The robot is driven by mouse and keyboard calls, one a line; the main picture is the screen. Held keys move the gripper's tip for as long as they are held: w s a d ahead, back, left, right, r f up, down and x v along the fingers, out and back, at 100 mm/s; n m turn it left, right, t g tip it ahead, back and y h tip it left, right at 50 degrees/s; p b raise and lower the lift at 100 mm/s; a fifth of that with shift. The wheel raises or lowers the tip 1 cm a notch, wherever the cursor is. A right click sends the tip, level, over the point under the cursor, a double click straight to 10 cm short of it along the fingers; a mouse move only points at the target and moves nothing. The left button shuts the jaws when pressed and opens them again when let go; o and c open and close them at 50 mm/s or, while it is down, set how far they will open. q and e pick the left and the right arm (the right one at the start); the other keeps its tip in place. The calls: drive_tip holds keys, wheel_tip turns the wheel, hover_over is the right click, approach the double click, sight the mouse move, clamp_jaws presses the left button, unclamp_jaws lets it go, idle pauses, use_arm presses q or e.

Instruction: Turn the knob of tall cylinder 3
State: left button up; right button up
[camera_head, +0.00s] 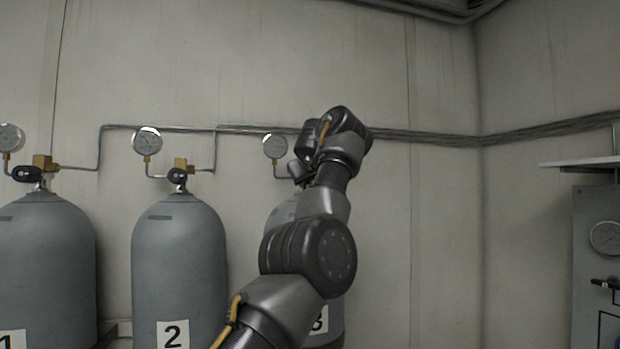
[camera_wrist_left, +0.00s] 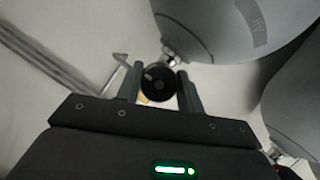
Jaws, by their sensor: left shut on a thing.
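Tall cylinder 3 (camera_head: 281,217) stands to the right of cylinder 2 in the head view, mostly hidden behind my left arm. Its label is partly covered. Its black round knob (camera_wrist_left: 158,83) shows in the left wrist view, at the cylinder's neck. My left gripper (camera_wrist_left: 158,88) has one finger on each side of this knob and is shut on it. In the head view my left gripper (camera_head: 298,172) is at the top of cylinder 3, largely hidden by my wrist. My right gripper is not in view.
Cylinder 2 (camera_head: 180,265) and cylinder 1 (camera_head: 45,270) stand to the left, each with a black knob and brass valve. A gauge (camera_head: 275,146) sits beside my wrist. Pipes run along the wall. A grey panel (camera_head: 590,270) and shelf (camera_head: 585,162) are at the right.

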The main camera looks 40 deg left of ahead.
use_arm(q)
drive_tip(key=o, duration=1)
drive_tip(key=shift+b+v, duration=3.05)
drive_tip(key=shift+v, duration=2.35)
drive_tip(key=shift+w+f, duration=0.1)
